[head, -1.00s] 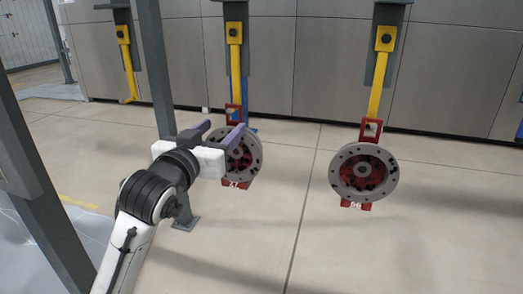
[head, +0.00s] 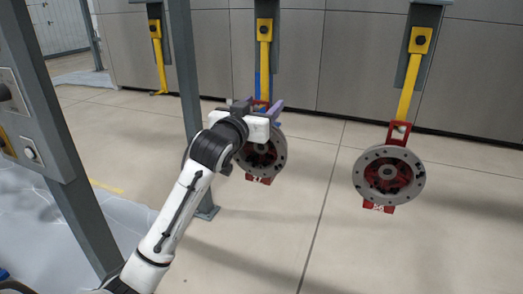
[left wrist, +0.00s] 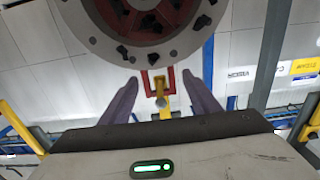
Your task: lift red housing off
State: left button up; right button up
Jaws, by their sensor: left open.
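A red housing with a round grey flange (head: 262,158) hangs from a yellow hook (head: 264,55) in the head view, partly hidden by my left arm. My left gripper (head: 262,104) is open, its purple fingers near the top of that housing, at the red bracket. In the left wrist view the flange (left wrist: 158,52) fills the upper middle. The red bracket (left wrist: 148,82) and the yellow hook end (left wrist: 160,97) show between the spread fingers (left wrist: 162,90); I cannot tell whether they touch. My right gripper is not in view.
A second red housing with a grey flange (head: 388,184) hangs from another yellow hook (head: 412,85) to the right. An empty yellow hook (head: 157,55) hangs at the left. Grey posts (head: 187,100) stand near my left arm. The floor between is clear.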

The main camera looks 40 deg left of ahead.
pick_arm(q)
grip_shut()
jog(key=shift+s+r, duration=0.1)
jog(key=shift+r, duration=0.3)
jog(key=shift+f, duration=0.1)
